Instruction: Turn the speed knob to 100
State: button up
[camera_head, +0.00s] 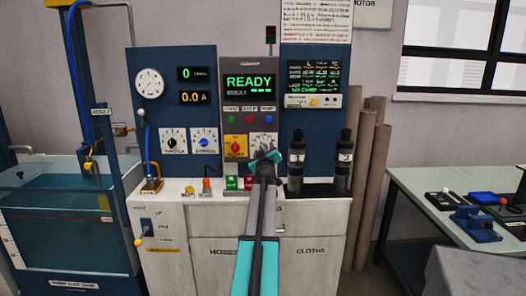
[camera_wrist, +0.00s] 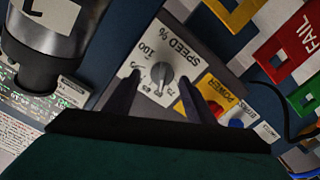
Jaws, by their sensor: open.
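The speed knob (camera_wrist: 162,76) is a small dark grey knob on a white dial plate marked "SPEED %" (camera_wrist: 172,50) in the wrist view. A "100" mark shows on the plate's upper left; I cannot tell exactly which mark the knob points to. My gripper (camera_wrist: 157,92) is open, with one dark finger on each side of the knob's near side. I cannot tell whether the fingers touch it. In the head view my gripper (camera_head: 266,159) is in front of the white speed dial plate (camera_head: 262,143) and hides the knob.
A yellow power plate (camera_head: 236,146) sits left of the speed dial. Two black cylinders (camera_head: 345,160) stand right of my gripper; one (camera_wrist: 45,45) shows in the wrist view. A red "FAIL" piece (camera_wrist: 290,42) and a green one are at the wrist view's right. The display (camera_head: 249,83) reads "READY".

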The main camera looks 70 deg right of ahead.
jog(key=shift+x, duration=0.75)
